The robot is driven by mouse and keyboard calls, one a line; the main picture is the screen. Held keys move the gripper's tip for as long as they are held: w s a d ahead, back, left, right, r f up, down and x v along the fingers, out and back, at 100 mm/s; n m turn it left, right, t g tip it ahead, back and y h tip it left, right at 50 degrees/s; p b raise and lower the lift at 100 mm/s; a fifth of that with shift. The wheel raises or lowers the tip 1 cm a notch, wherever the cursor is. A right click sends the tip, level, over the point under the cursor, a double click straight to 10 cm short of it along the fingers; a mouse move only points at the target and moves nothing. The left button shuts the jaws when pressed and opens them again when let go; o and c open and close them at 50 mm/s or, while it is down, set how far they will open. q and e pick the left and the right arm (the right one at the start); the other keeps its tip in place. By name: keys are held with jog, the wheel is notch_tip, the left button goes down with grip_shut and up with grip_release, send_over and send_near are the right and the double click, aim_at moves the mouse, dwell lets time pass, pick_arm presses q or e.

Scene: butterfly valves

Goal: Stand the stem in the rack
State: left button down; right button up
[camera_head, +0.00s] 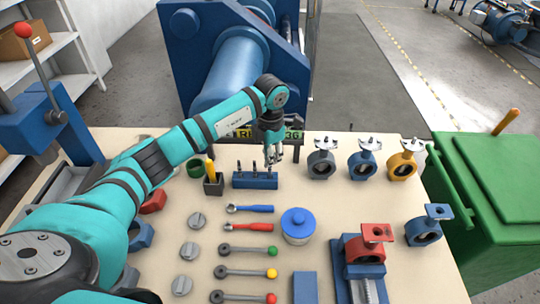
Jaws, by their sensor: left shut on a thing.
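The blue rack (255,182) is a low block on the bench, left of the picture's middle. Small dark stems stand up from its top; one shows near its left end (239,167). My left gripper (274,154) points down over the rack's right end and is shut on a stem (269,167), a thin dark piece mostly hidden by the fingers. I cannot tell whether this stem's lower end is in a hole of the rack or just above it. My right gripper is not in view.
A dark cup with a yellow-handled tool (213,182) stands just left of the rack. Grey, blue and yellow valves (362,160) stand to the right. Red and blue wrenches (250,209), levers and a blue-lidded pot (297,226) lie nearer. A licence plate stands behind the gripper.

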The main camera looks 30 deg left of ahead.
pick_arm(q)
jog(key=shift+f+b, duration=0.45)
jog(key=shift+f, duration=0.2)
jog(key=c, duration=1.4)
grip_release()
jog(key=shift+o, duration=0.2)
jog(key=shift+r+p, duration=2.25)
jog(key=shift+r, duration=1.3)
